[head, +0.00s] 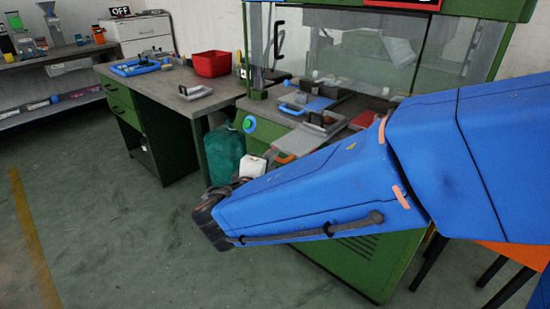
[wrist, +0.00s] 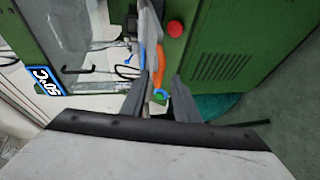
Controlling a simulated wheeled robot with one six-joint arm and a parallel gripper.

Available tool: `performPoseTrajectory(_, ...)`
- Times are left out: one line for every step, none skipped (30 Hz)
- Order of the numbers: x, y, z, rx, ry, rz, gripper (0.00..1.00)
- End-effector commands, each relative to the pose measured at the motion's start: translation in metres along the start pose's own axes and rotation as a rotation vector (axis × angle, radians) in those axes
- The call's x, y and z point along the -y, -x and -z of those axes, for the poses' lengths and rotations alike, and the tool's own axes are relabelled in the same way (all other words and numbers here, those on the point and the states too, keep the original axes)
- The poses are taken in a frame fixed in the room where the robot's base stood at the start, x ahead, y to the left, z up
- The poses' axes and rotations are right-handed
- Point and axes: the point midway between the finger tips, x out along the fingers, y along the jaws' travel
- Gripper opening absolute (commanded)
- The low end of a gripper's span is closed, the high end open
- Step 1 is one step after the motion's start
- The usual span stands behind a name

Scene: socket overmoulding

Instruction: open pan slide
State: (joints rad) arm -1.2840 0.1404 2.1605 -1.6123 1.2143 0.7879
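The green machine (head: 355,262) stands in the middle right of the head view, partly hidden by my blue arm. An orange handle-like part (head: 284,157) shows at the front edge of its work surface; I cannot tell for sure whether it belongs to the pan slide. An orange part also shows in the wrist view (wrist: 159,68), just beyond the fingers. My gripper (wrist: 164,76) points at the machine front, its two dark fingers apart with nothing held between them. A blue and green knob (wrist: 160,95) shows in the gap between the fingers. In the head view the fingers are hidden.
A red button (wrist: 174,28) and a vented green panel (wrist: 226,55) are on the machine. A workbench (head: 165,85) with a red box (head: 211,64) is further left. Floor at left is clear.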

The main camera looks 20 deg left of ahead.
Motion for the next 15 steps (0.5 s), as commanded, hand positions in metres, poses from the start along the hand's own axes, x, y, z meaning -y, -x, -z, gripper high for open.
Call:
performPoseTrajectory(0.000,-0.009,-0.001,0.004,0.000,0.000,0.28)
performPoseTrajectory(0.000,-0.013,-0.001,0.004,0.000,0.000,0.28)
performPoseTrajectory(0.000,-0.018,-0.001,0.003,0.001,0.000,0.28)
performPoseTrajectory(0.000,-0.022,-0.001,0.003,0.001,0.000,0.28)
performPoseTrajectory(0.000,-0.025,-0.001,0.003,0.001,0.000,0.28)
performPoseTrajectory(0.000,-0.029,0.000,0.002,0.001,0.000,0.28)
performPoseTrajectory(0.000,-0.032,0.000,0.003,0.000,0.000,0.28)
performPoseTrajectory(0.000,-0.034,-0.001,0.002,0.000,0.000,0.28)
performPoseTrajectory(0.000,-0.037,-0.001,0.002,0.000,-0.001,0.28)
performPoseTrajectory(0.000,-0.038,0.000,0.002,0.000,-0.001,0.28)
performPoseTrajectory(0.000,-0.039,0.000,0.001,0.000,-0.001,0.28)
performPoseTrajectory(0.000,-0.041,0.000,0.000,0.000,0.000,0.28)
performPoseTrajectory(0.000,-0.041,0.000,0.000,0.000,0.000,0.28)
performPoseTrajectory(0.000,-0.042,0.000,0.000,0.000,0.000,0.28)
performPoseTrajectory(0.000,-0.042,0.000,0.000,0.000,0.000,0.28)
